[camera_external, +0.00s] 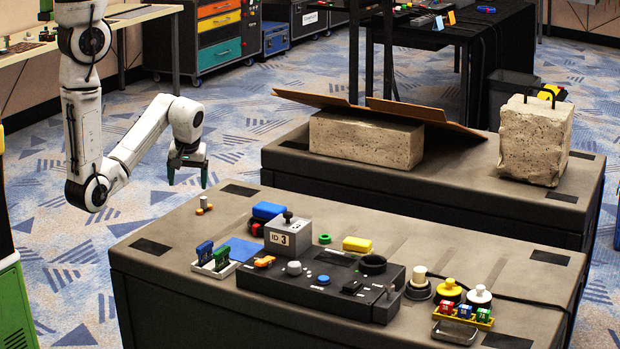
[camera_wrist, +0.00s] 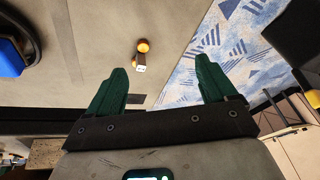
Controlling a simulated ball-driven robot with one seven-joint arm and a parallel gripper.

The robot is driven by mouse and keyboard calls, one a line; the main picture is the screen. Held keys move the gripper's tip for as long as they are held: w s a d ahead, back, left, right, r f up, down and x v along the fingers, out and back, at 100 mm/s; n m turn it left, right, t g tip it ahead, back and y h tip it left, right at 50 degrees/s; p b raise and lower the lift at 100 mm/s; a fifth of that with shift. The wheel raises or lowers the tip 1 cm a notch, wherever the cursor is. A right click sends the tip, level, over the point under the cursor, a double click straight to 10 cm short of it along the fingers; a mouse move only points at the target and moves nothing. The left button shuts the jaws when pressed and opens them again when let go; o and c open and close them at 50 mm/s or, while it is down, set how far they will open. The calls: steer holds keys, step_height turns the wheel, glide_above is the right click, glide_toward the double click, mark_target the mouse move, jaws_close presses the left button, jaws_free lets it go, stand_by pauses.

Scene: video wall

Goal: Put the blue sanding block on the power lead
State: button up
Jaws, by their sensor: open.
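A blue block (camera_external: 268,211), which looks like the sanding block, lies on the near table behind the grey "ID 3" box. Part of a blue thing with a dark curved edge, probably this block, shows at the left edge of the wrist view (camera_wrist: 9,58). A thin black cable (camera_external: 505,298), which looks like the power lead, runs across the right part of the near table. My gripper (camera_external: 187,180) is open and empty, beyond the table's far left corner and left of the block. Its two green fingers point downward and also show apart in the wrist view (camera_wrist: 163,65).
A small orange-and-grey part (camera_external: 203,205) stands near the table's left corner. A black control panel (camera_external: 325,284), the grey "ID 3" box (camera_external: 288,235) and a yellow block (camera_external: 357,244) crowd the middle. A second table behind holds stone blocks (camera_external: 366,139).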

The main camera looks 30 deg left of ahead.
steer(key=s+f+m, duration=0.1)
steer(key=s, duration=0.2)
steer(key=s+d+f+m, duration=0.1)
steer(key=s, duration=0.1)
steer(key=s+m+g+h, duration=0.1)
steer(key=s, duration=0.2)
steer(key=shift+s+d+f, duration=0.3)
steer(key=shift+f, duration=0.1)
steer(key=s+d+m, duration=0.1)
steer(key=s, duration=0.1)
steer(key=s+d+m+h, duration=0.1)
steer(key=s+d, duration=0.1)
steer(key=s+d+m, duration=0.1)
steer(key=s, duration=0.1)
steer(key=shift+d+f+g+h, duration=0.2)
steer(key=shift+g+h, duration=0.1)
steer(key=shift+h, duration=0.1)
steer(key=shift+w, duration=0.1)
